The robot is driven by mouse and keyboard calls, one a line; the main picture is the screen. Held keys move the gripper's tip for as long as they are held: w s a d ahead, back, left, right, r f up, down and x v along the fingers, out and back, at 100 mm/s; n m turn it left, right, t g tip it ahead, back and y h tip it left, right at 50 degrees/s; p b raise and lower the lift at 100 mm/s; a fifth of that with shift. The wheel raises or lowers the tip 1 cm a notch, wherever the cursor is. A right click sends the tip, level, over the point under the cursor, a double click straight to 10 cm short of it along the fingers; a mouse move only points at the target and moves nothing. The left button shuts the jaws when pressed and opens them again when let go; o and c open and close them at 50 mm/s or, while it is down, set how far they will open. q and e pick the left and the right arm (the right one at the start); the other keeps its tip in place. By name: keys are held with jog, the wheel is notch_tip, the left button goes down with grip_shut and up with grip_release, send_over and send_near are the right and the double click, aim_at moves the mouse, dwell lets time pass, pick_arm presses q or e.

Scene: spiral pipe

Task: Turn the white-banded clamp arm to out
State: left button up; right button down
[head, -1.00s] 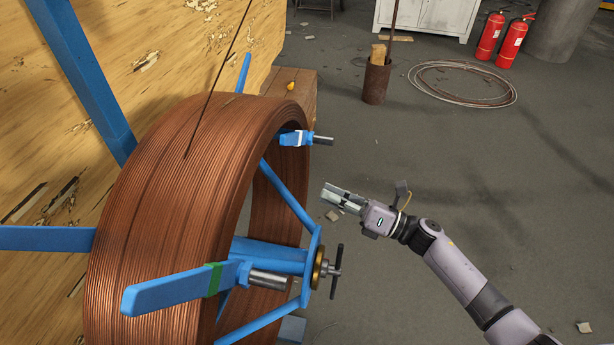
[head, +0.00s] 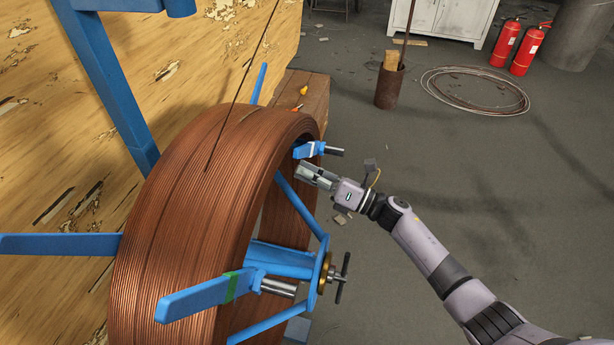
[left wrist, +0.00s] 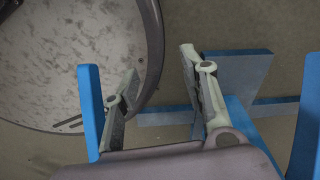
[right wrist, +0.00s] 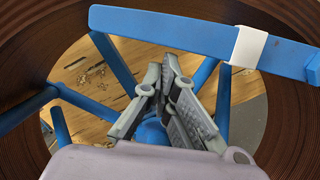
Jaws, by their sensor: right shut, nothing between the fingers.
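The white-banded clamp arm (head: 303,151) is a short blue bar at the far upper right edge of the copper coil (head: 185,200) in the head view. In the right wrist view the blue clamp arm (right wrist: 165,29) runs across the top, with its white band (right wrist: 247,47) at right. My right gripper (head: 302,172) is just below the clamp arm in the head view, its fingers together and empty. In the right wrist view its fingertips (right wrist: 167,72) are below the bar, apart from it in the picture. My left gripper (left wrist: 158,78) shows only in its wrist view, fingers apart and empty.
A green-banded clamp arm (head: 205,295) sticks out at the coil's near side. The hub handle (head: 343,278) stands out to its right. Blue frame parts (left wrist: 90,110) flank my left gripper. Open floor (head: 480,220) lies right of the coil.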

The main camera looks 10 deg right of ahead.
aim_at(305, 151)
jog(key=r+m+p, duration=0.1)
jog(key=w+r+m+p, duration=0.1)
jog(key=r, duration=0.1)
jog(key=w+d+r+m+h+p, duration=0.1)
jog(key=shift+r, duration=0.2)
jog(key=shift+w+d+r+m+b, duration=0.3)
jog(key=shift+w+r, duration=0.45)
jog(key=shift+w, duration=0.1)
